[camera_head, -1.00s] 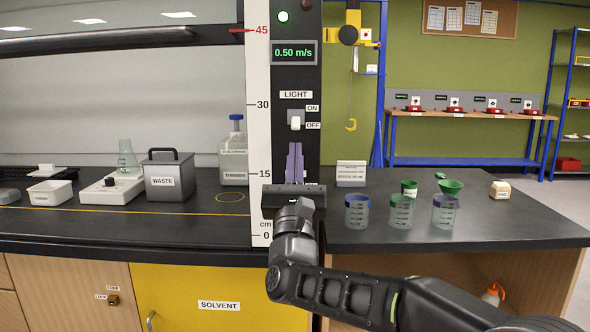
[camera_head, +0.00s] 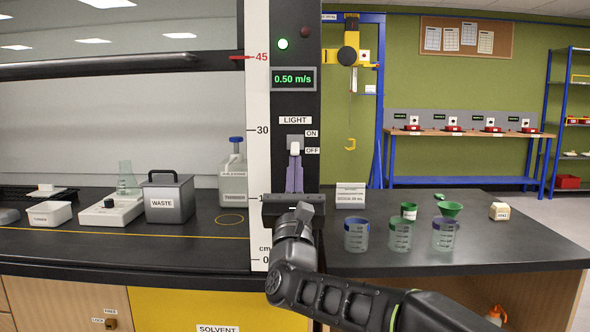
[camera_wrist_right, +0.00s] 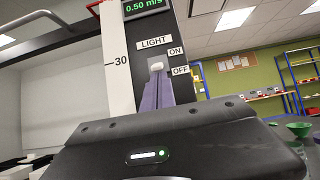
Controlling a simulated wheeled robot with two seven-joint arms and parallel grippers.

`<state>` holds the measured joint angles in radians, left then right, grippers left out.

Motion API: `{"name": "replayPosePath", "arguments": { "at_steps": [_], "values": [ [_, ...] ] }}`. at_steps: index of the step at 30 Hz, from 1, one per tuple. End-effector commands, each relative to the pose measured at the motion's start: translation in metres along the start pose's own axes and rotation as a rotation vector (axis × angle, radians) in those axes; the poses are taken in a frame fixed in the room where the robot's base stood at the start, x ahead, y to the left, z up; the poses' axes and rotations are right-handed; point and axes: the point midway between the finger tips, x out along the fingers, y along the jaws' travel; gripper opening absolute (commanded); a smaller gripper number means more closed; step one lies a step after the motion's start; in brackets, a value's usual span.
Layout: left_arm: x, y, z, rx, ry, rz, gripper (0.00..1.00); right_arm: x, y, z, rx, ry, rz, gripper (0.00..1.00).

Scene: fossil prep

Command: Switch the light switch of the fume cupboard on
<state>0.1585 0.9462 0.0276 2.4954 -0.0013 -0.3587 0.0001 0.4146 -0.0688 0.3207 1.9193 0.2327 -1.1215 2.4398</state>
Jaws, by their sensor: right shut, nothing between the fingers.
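The light switch (camera_head: 295,148) is on the black post of the fume cupboard, below the LIGHT label. Its white toggle sits low in its grey plate, beside the OFF label (camera_head: 312,151) and under the ON label (camera_head: 312,133). In the right wrist view the toggle (camera_wrist_right: 156,66) shows just above the purple fingertips. My right gripper (camera_head: 294,159) is shut and empty, fingers pointing up, directly below the toggle. I cannot tell whether the tips touch it. My left gripper is not in view.
Right of the post, several lidded jars (camera_head: 357,236) stand on the black bench. Inside the cupboard are a waste box (camera_head: 168,202) and a thinner bottle (camera_head: 233,180).

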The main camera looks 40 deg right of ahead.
Motion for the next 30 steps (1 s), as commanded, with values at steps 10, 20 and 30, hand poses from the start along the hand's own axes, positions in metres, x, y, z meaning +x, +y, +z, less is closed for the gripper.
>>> {"name": "replayPosePath", "arguments": {
  "at_steps": [10,20,30],
  "values": [
    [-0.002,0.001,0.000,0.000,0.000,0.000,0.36,-0.001,0.001,0.004,0.001,0.040,0.001,0.00],
    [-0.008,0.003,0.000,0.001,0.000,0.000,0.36,0.000,0.000,0.010,0.003,0.110,0.001,0.00],
    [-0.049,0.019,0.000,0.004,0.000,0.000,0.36,0.007,0.001,0.035,0.006,0.339,0.002,0.00]
  ]
}}
